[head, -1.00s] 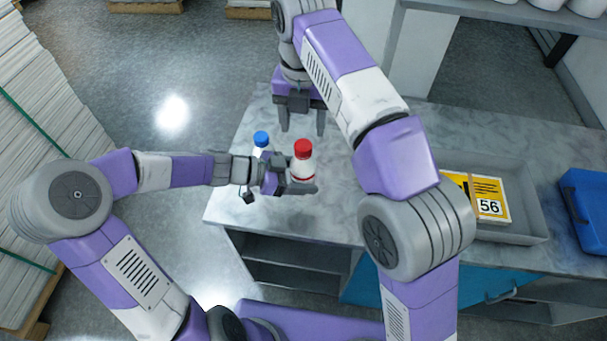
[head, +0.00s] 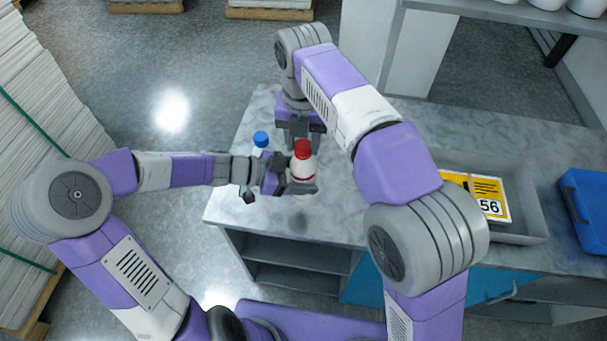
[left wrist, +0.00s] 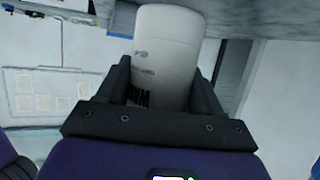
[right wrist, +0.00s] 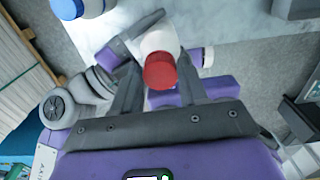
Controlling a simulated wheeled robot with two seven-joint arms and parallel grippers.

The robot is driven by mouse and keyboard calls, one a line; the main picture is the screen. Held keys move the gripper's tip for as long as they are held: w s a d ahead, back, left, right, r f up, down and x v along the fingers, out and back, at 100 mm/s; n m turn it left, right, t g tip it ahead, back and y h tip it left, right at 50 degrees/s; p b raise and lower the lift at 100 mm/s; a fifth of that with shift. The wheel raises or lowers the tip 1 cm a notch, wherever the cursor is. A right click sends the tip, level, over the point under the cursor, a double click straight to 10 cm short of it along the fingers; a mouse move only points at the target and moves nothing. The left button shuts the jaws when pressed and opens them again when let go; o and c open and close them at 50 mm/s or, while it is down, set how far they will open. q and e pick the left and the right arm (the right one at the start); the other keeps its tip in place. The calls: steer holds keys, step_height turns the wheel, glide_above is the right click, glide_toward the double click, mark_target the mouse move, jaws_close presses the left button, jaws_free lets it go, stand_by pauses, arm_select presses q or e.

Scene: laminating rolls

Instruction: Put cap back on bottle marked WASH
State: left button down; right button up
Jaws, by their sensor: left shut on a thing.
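My left gripper (head: 302,184) is shut on a white bottle (head: 302,170), held upright above the counter. A red cap (head: 303,147) sits on top of this bottle; I cannot tell whether it is screwed down.
A blue-capped white bottle (head: 260,141) stands just behind my left gripper. A grey tray (head: 525,200) with a yellow card marked 56 (head: 490,196) lies on the right, a blue case (head: 585,205) beyond it. The counter (head: 330,220) is clear in front.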

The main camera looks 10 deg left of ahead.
steer(key=c, duration=0.7)
steer(key=m, duration=1.9)
steer(key=shift+m, duration=0.3)
steer(key=m, duration=0.3)
steer(key=shift+m, duration=0.4)
steer(key=m, duration=0.3)
steer(key=shift+f+m, duration=0.1)
steer(key=shift+m, duration=0.2)
steer(key=m, duration=0.3)
steer(key=shift+m, duration=0.4)
steer(key=m, duration=0.9)
steer(key=shift+m, duration=0.3)
steer(key=m, duration=0.5)
steer(key=shift+m, duration=0.4)
steer(key=m, duration=0.7)
steer(key=o, duration=1.2)
steer(key=shift+c, duration=0.2)
